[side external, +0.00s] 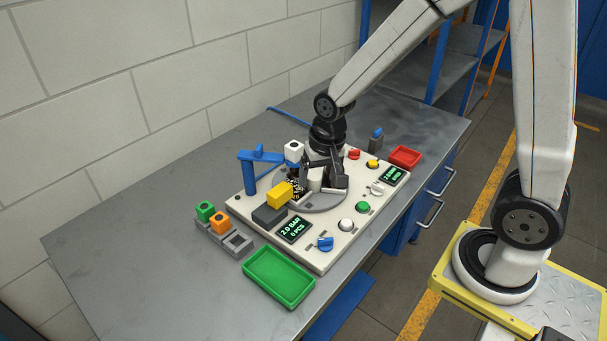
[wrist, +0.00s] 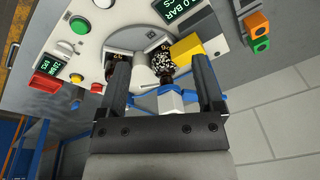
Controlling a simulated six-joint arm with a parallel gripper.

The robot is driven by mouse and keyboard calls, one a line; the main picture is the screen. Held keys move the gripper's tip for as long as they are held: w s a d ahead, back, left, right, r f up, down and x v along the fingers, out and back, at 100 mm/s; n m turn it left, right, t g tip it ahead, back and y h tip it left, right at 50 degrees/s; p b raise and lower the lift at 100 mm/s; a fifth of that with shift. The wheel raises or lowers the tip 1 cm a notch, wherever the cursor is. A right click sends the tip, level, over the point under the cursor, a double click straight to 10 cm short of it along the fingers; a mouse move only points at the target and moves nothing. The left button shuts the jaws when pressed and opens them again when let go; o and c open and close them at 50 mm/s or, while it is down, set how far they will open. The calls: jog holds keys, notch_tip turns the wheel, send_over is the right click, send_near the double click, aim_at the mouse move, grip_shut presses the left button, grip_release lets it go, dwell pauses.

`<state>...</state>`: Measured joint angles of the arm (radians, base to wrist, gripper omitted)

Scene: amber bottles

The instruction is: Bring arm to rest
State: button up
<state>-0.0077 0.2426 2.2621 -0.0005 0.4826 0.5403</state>
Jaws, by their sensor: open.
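My gripper (side external: 322,180) is low over the round grey plate (side external: 322,203) of a cream control panel (side external: 335,252), pointing down. In the wrist view its two fingers (wrist: 159,65) stand wide apart. A white cylinder (side external: 315,179) stands by the fingers in the side view. Which of these are amber bottles I cannot tell.
A blue post with an arm (side external: 249,172), a white block (side external: 294,151) and a yellow block (side external: 280,193) stand close to my gripper. A green tray (side external: 279,278), a red tray (side external: 404,157) and a rack with green and orange blocks (side external: 222,237) surround the panel. The table's left part is clear.

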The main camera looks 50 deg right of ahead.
jog(key=s+n, duration=0.6)
jog(key=s, duration=0.1)
jog(key=shift+s+d+r+t, duration=0.15)
jog(key=shift+s+r+t, duration=0.15)
jog(key=shift+s+t, duration=0.1)
